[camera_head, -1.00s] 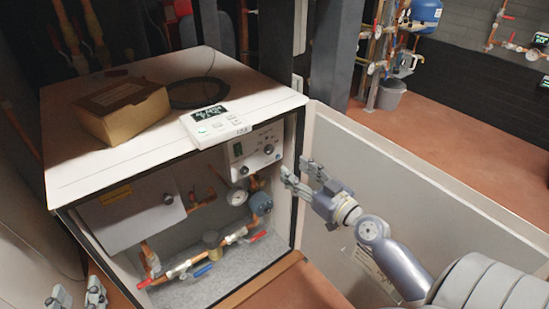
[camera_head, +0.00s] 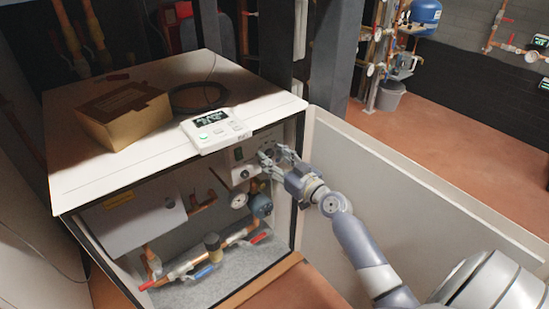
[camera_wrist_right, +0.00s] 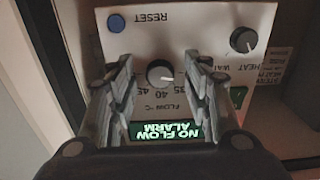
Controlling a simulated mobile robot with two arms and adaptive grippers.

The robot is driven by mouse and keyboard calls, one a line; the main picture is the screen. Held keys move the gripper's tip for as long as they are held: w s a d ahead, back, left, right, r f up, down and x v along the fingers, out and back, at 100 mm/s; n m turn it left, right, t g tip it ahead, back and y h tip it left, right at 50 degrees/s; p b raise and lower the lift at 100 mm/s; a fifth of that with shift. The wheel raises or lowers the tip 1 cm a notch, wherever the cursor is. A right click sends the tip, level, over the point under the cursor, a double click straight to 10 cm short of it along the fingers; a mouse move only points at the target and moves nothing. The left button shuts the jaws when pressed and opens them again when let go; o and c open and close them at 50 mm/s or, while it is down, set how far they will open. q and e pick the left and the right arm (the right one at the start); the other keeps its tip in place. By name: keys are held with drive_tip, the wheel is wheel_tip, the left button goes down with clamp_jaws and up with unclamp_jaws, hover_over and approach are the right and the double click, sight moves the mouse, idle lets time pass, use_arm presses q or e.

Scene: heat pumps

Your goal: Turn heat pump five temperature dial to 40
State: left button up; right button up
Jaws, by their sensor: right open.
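The open heat pump cabinet (camera_head: 160,190) has a white control panel (camera_head: 228,172) inside, below its top. In the right wrist view the panel is upside down. Its temperature dial (camera_wrist_right: 160,73) is a dark round knob with a white mark, beside a "FLOW °C" scale showing 35, 40 and 45. I cannot tell the exact setting. My right gripper (camera_head: 275,155) is open in front of the panel. In the wrist view its fingers (camera_wrist_right: 160,75) stand on either side of the dial; contact is unclear. A display (camera_wrist_right: 160,136) reads "NO FLOW ALARM". My left gripper is out of view.
A second knob (camera_wrist_right: 243,40) and a blue reset button (camera_wrist_right: 116,22) are on the same panel. A white controller (camera_head: 215,130) and a cardboard box (camera_head: 125,115) sit on the cabinet top. Pipes and valves (camera_head: 205,260) fill the lower cabinet. The open door (camera_head: 400,210) stands at right.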

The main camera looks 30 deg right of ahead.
drive_tip(key=c, duration=1.1)
drive_tip(key=shift+o, duration=0.2)
